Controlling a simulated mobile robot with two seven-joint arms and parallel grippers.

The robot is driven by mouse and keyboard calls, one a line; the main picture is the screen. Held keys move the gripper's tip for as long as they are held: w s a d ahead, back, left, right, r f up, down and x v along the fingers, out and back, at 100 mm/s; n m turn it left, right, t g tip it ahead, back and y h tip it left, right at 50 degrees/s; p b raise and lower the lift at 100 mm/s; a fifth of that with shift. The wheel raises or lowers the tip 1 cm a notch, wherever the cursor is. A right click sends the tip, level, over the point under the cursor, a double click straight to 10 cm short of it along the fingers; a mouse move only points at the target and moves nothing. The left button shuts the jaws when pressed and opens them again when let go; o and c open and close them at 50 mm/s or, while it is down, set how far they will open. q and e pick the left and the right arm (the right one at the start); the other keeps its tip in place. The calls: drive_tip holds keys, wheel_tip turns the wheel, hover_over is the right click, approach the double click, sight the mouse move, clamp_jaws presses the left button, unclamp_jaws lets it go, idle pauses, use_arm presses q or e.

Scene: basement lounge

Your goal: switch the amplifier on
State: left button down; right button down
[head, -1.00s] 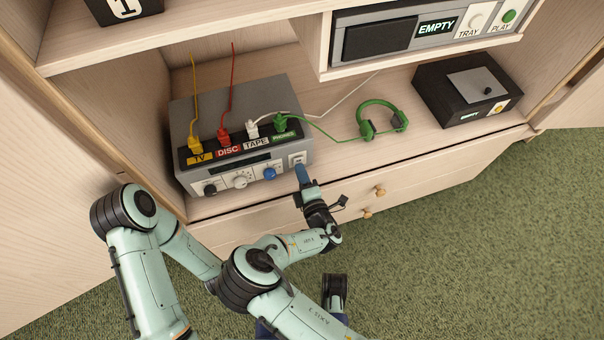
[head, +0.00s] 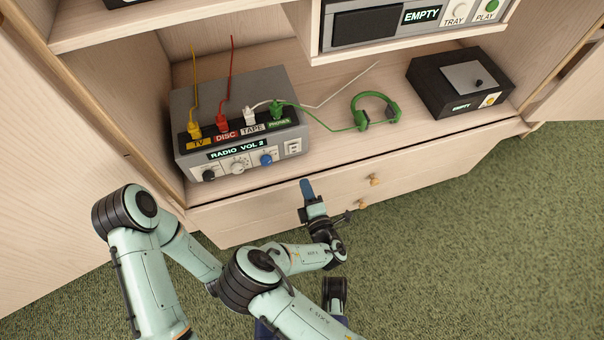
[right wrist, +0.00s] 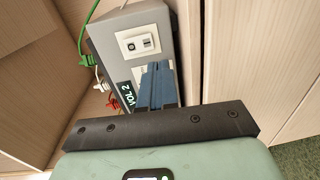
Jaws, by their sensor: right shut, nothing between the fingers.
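The amplifier (head: 243,100) is a grey box on the shelf at left, with yellow, red, white and green plugs along its labelled top strip. Its front display (head: 237,149) is lit and reads "RADIO VOL 2". A white power switch (head: 293,147) sits at the right end of its front; it also shows in the right wrist view (right wrist: 138,43). My right gripper (head: 306,186) is shut and empty, its blue fingers apart from the switch, below and in front of it. In the right wrist view the fingers (right wrist: 157,82) hide part of the front. My left gripper is not in view.
Green headphones (head: 375,110) lie right of the amplifier, with a black box (head: 462,82) beyond. A player reading "EMPTY" (head: 408,20) sits on the shelf above. Drawer knobs (head: 375,180) stick out near my right gripper. Green carpet (head: 490,250) is clear.

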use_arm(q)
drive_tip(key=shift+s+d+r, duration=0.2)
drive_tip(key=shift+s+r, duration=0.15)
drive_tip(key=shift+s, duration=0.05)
use_arm(e)
drive_tip(key=shift+f+v, duration=0.2)
drive_tip(key=shift+v, duration=0.95)
drive_tip(key=shift+f+v, duration=0.2)
drive_tip(key=shift+v, duration=0.95)
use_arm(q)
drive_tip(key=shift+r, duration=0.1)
use_arm(e)
drive_tip(key=shift+r, duration=0.1)
